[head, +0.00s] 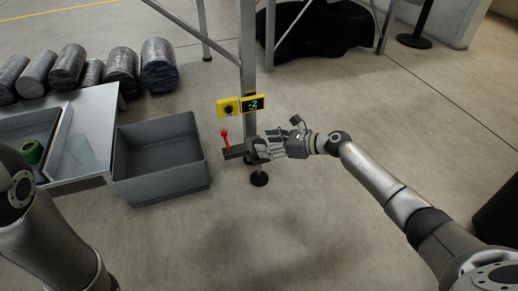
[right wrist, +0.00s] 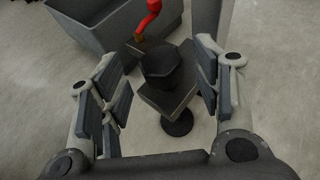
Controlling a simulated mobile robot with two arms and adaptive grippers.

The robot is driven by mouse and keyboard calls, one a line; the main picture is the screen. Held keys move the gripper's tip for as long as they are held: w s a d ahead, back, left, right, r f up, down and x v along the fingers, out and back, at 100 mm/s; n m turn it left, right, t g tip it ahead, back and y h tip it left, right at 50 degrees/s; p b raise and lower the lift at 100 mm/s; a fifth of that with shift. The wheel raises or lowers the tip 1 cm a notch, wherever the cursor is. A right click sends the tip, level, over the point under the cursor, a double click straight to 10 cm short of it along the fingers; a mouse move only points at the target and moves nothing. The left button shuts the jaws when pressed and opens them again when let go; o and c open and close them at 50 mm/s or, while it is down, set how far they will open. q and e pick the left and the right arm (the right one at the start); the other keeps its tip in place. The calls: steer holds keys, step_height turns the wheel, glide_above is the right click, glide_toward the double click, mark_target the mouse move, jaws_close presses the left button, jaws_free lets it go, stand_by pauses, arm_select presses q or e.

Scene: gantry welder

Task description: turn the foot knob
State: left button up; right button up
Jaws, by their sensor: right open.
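The foot knob (right wrist: 160,66) is a dark, many-sided knob on top of a grey block (right wrist: 168,98) at the foot of the gantry post. My right gripper (right wrist: 161,75) is open, its fingers on either side of the knob with visible gaps. In the head view my right gripper (head: 268,149) reaches in from the right at the post's foot and mostly hides the knob. Below the block is a round black foot pad (head: 259,179), which stands on the floor. My left gripper is out of view; only part of my left arm shows.
A red-handled lever (head: 224,136) stands just left of the block. A yellow-framed green display (head: 253,103) and a yellow box with a black dial (head: 228,107) are on the post above. A grey bin (head: 160,160) stands to the left. Floor in front is clear.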

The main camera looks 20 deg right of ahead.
mark_target(262, 143)
steer(key=shift+b+x, duration=0.75)
steer(key=shift+x, duration=1.1)
